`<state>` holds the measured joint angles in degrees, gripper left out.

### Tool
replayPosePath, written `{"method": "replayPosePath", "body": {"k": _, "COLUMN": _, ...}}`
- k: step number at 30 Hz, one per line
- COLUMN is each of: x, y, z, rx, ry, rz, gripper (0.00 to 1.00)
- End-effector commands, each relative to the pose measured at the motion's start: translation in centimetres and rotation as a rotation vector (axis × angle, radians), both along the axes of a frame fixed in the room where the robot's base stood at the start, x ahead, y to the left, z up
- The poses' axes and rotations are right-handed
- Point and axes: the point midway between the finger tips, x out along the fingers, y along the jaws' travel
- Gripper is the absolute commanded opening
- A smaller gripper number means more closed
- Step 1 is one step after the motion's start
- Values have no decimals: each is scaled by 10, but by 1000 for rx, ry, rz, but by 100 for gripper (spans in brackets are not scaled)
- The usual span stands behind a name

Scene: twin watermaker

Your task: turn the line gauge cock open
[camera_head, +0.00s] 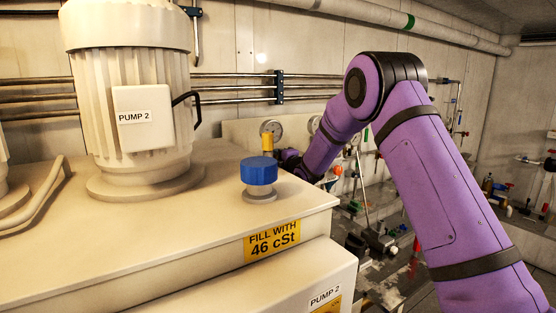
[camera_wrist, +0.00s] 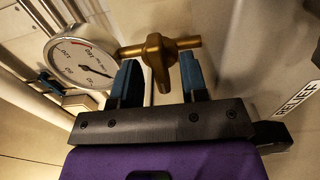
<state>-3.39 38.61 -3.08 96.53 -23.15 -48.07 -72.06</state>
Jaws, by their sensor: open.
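The line gauge cock (camera_wrist: 158,48) is a brass fitting with a crossbar running left to right in the wrist view and a tapered piece pointing down toward my gripper. A round white dial gauge (camera_wrist: 78,62) sits just left of it. My gripper (camera_wrist: 159,68) is open, its two blue fingers on either side of the tapered piece, with gaps visible. The fingertips reach close to the crossbar; I cannot tell whether they touch it. In the head view my gripper (camera_head: 290,158) is small and partly hidden behind the blue cap, near a gauge (camera_head: 271,128).
A blue filler cap (camera_head: 259,171) stands on the cream tank top (camera_head: 215,190), beside the PUMP 2 motor (camera_head: 128,105). A RELIEF label (camera_wrist: 297,101) is right of my gripper. Pipes (camera_head: 230,86) run along the back wall. Valves and fittings crowd the area behind my arm.

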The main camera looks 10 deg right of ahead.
Motion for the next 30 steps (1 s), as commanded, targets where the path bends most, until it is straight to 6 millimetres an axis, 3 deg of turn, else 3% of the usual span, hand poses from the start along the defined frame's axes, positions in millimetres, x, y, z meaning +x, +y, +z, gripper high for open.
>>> {"method": "replayPosePath", "body": {"k": 8, "x": 1, "y": 0, "z": 0, "rx": 0, "ry": 0, "rz": 0, "gripper": 38}}
{"method": "replayPosePath", "body": {"k": 13, "x": 1, "y": 0, "z": 0, "rx": 0, "ry": 0, "rz": 0, "gripper": 0}}
{"method": "replayPosePath", "body": {"k": 23, "x": 1, "y": 0, "z": 0, "rx": 23, "ry": 7, "rz": 0, "gripper": 0}}
{"method": "replayPosePath", "body": {"k": 30, "x": 1, "y": 1, "z": 0, "rx": 132, "ry": 43, "rz": 1, "gripper": 0}}
